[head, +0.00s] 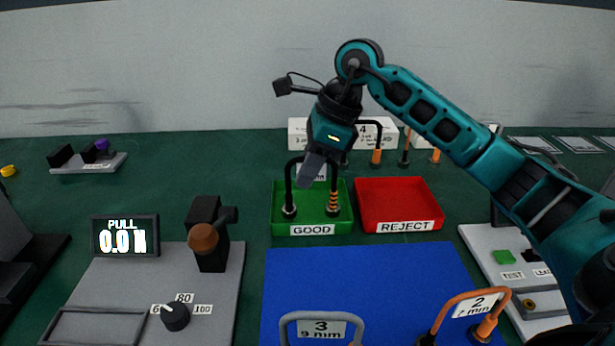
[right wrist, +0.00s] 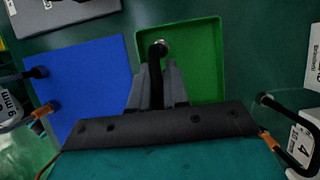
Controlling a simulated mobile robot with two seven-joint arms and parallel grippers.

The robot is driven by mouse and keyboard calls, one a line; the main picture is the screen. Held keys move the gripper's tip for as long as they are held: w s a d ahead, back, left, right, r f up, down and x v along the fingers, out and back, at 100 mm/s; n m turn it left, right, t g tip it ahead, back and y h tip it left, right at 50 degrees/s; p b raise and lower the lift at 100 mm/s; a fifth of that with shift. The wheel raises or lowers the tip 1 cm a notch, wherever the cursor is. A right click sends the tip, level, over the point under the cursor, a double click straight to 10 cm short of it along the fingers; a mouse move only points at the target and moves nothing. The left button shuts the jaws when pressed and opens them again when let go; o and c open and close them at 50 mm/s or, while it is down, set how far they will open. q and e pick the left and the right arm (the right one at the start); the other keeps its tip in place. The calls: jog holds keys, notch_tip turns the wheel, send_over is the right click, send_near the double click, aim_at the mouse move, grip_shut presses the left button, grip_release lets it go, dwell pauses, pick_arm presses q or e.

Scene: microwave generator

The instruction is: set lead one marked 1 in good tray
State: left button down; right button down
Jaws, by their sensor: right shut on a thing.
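The green tray marked GOOD (head: 312,230) stands at the middle of the table, and it also shows in the right wrist view (right wrist: 205,60). A black lead (head: 288,190) stands in an arch in this tray, one end plain metal and the other orange-striped. Its white label is mostly hidden behind my gripper, so I cannot read its number. My right gripper (head: 310,170) reaches down over the tray, shut on the lead's top. In the right wrist view the lead (right wrist: 155,65) runs between the fingers (right wrist: 158,88). My left gripper is not in view.
A red REJECT tray (head: 400,200) adjoins on the right, empty. A blue mat (head: 365,275) lies in front, with lead 3 (head: 320,318) and lead 2 (head: 475,305) near its front edge. Lead 4 (head: 378,130) stands behind. A pull tester (head: 205,240) stands left.

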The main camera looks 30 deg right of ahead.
jog(key=shift+f, duration=0.65)
jog(key=shift+f, duration=0.15)
jog(key=c, duration=1.1)
grip_release()
jog(key=shift+r, duration=0.35)
jog(key=p+v, duration=0.1)
jog(key=v, duration=1)
jog(key=shift+s+d+r+p, duration=0.1)
jog(key=shift+d+r+p, duration=0.05)
jog(key=shift+r+p, duration=0.15)
